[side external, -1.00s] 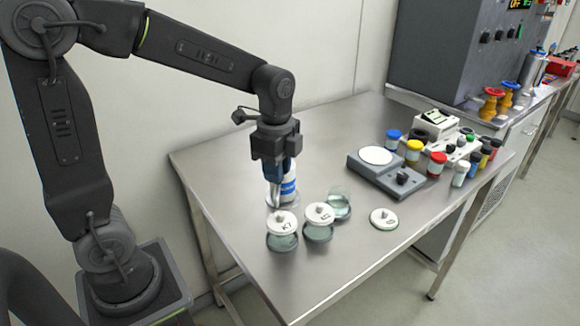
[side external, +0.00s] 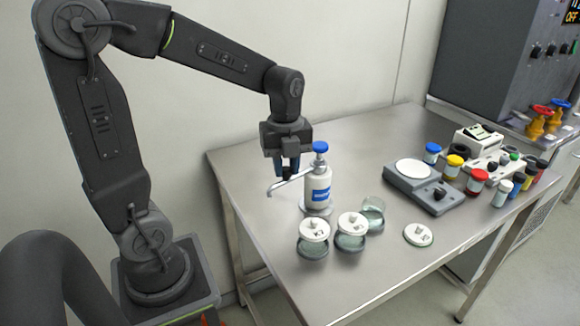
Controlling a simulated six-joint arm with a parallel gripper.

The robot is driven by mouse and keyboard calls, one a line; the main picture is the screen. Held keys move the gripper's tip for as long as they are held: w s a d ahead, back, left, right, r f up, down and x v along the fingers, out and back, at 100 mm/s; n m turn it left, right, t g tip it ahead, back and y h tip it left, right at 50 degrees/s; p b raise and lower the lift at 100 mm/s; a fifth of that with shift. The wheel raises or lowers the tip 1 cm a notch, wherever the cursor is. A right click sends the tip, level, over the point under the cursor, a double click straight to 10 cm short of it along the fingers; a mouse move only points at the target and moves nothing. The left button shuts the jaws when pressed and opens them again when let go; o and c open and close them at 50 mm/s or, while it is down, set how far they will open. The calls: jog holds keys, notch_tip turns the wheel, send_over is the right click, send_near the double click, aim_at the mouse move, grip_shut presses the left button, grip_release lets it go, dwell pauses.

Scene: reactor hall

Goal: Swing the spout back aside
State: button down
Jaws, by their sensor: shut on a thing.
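A white dispenser bottle (side external: 318,190) with a blue label and blue cap stands upright on the steel table, behind the glass jars. Its thin metal spout (side external: 274,190) points left over bare table, with its tip bent down. My gripper (side external: 288,177) is shut on the spout, left of the bottle; the fingers hide part of the spout. Two jars with white lids, a left one (side external: 313,240) and a middle one (side external: 350,233), stand in front of the bottle. An open jar (side external: 373,213) stands behind them to the right. The spout tip is clear of all the jars.
A loose white lid (side external: 418,234) lies right of the jars. A grey balance (side external: 420,190) stands farther right, with several colour-capped bottles and a white device (side external: 475,141) beyond it. The steel table (side external: 240,180) is bare to the left of the bottle.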

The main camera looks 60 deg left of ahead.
aim_at(285, 169)
jog(key=shift+a, duration=0.15)
dwell(0.3)
jog(key=c, duration=0.9)
grip_release()
jog(key=shift+c, duration=0.2)
notch_tip(285, 169, up, 14)
jog(key=shift+s+f, duration=0.1)
jog(key=s+d+f+n+t, duration=0.5)
jog(key=s+d+f+n, duration=0.3)
jog(key=n, duration=1.2)
jog(key=shift+s+d+n+t, duration=0.3)
jog(key=shift+s+n, duration=0.1)
jog(key=shift+s, duration=0.2)
